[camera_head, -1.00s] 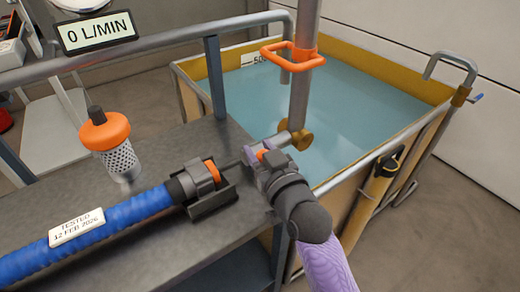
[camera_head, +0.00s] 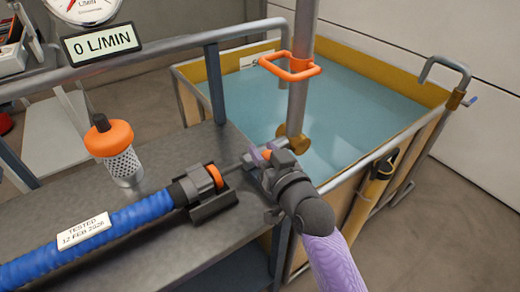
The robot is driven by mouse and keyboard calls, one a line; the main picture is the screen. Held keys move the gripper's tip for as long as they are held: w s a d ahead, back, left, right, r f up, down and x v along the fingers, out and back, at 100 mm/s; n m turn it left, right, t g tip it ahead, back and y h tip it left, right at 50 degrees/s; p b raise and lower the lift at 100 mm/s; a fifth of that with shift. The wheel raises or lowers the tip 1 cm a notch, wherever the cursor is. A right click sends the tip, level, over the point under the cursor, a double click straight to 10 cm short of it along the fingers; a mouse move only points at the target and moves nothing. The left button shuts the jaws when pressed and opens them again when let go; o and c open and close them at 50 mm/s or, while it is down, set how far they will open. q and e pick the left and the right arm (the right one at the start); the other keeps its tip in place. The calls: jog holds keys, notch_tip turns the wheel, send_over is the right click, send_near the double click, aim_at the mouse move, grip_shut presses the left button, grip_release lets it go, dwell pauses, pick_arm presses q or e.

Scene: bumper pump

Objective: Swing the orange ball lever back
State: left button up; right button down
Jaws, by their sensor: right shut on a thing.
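My right gripper (camera_head: 266,154) reaches in from the lower right on its lilac arm. It is shut on the orange ball of the lever (camera_head: 267,155), between its purple fingertips. Most of the ball is hidden by the fingers, and the lever's rod can hardly be made out. The ball sits just left of the brass fitting (camera_head: 292,141) at the foot of the grey upright pipe (camera_head: 299,100). My left gripper is not in view.
A blue hose (camera_head: 105,230) with a dark end coupling lies on the grey bench (camera_head: 150,240). An orange-capped strainer (camera_head: 110,140) stands behind it. An orange handle (camera_head: 290,68) rings the pipe. A water tank (camera_head: 435,95) stands behind, and a display (camera_head: 101,44) reads 0 L/MIN.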

pick_arm(q)
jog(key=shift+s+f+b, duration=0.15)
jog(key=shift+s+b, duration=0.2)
jog(key=shift+b, duration=0.2)
pick_arm(e)
jog(key=w+d+f+m+g+y, duration=0.1)
jog(key=w+d+m, duration=0.5)
jog(key=m, duration=0.6)
jog(key=shift+d+f+m+g, duration=0.3)
jog(key=shift+d+f+g, duration=0.3)
jog(key=shift+d, duration=0.5)
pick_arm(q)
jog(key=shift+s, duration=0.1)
